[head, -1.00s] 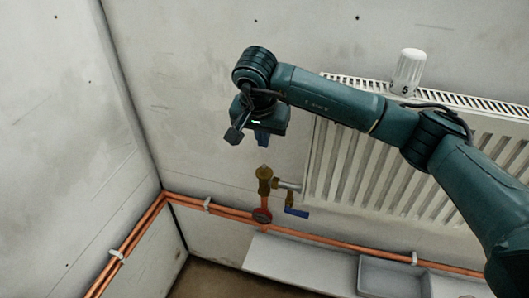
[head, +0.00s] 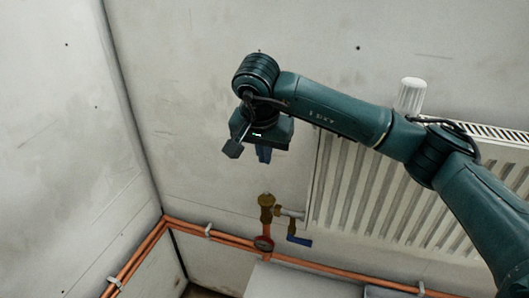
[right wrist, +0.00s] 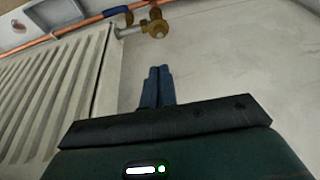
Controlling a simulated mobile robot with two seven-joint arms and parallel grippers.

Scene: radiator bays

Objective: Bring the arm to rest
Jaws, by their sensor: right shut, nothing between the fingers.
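My right arm comes in from the right in the head view and reaches left across the front of the radiator. My right gripper (head: 264,155) points down, above the brass valve (head: 267,207) and apart from it. In the right wrist view its two blue fingers (right wrist: 157,84) lie side by side, shut with nothing between them. The valve also shows at the top of the right wrist view (right wrist: 154,24). A blue lever (head: 299,240) sits at the valve's lower right. My left gripper is not in view.
The white radiator (head: 375,185) hangs on the wall behind my arm. A white thermostat knob (head: 411,95) stands at its top edge. The wall at left is clear.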

